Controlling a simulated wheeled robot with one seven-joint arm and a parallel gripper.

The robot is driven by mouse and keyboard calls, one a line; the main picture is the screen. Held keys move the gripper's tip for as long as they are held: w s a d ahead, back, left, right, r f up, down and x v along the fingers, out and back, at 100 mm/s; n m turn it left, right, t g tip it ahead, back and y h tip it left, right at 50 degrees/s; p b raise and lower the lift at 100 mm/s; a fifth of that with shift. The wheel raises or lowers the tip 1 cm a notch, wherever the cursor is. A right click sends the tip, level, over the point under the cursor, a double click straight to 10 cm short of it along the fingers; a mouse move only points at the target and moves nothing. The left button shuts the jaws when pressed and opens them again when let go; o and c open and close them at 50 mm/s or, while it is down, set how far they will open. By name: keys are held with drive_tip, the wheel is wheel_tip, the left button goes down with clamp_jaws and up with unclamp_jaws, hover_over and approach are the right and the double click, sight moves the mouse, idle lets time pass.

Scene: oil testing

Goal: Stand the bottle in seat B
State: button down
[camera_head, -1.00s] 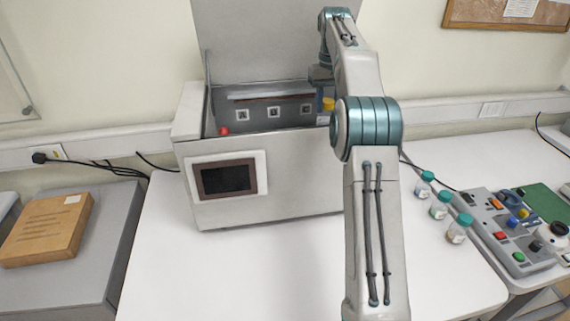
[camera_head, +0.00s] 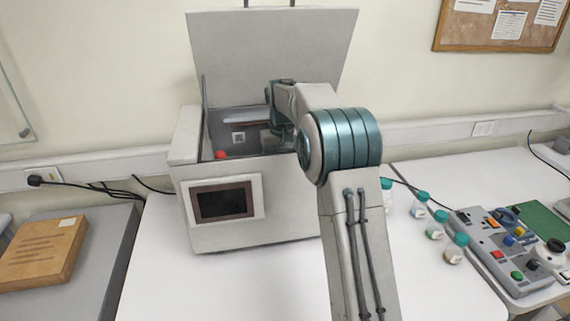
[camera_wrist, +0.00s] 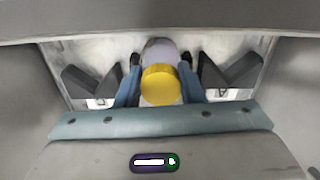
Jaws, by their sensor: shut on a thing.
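A bottle with a yellow cap (camera_wrist: 161,85) is held between the blue fingers of my gripper (camera_wrist: 160,74) in the wrist view. Its pale body shows just beyond the cap, and its base is hidden. My gripper is shut on it, inside the open chamber of the grey machine (camera_head: 250,222). In the head view my arm hides the bottle, the fingers and most of the chamber's right side. I cannot read which seat lies under the bottle.
Dark angled brackets stand left (camera_wrist: 92,84) and right (camera_wrist: 232,74) of my fingers, close by. The machine's lid (camera_head: 270,55) is raised. A red knob (camera_head: 221,155) sits at the chamber's left front. Several capped bottles (camera_head: 436,225) stand on the table to the right.

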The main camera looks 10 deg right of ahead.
drive_tip(key=shift+f, duration=0.45)
drive_tip(key=shift+f, duration=0.1)
drive_tip(key=c, duration=0.9)
unclamp_jaws()
drive_tip(key=shift+c, duration=0.2)
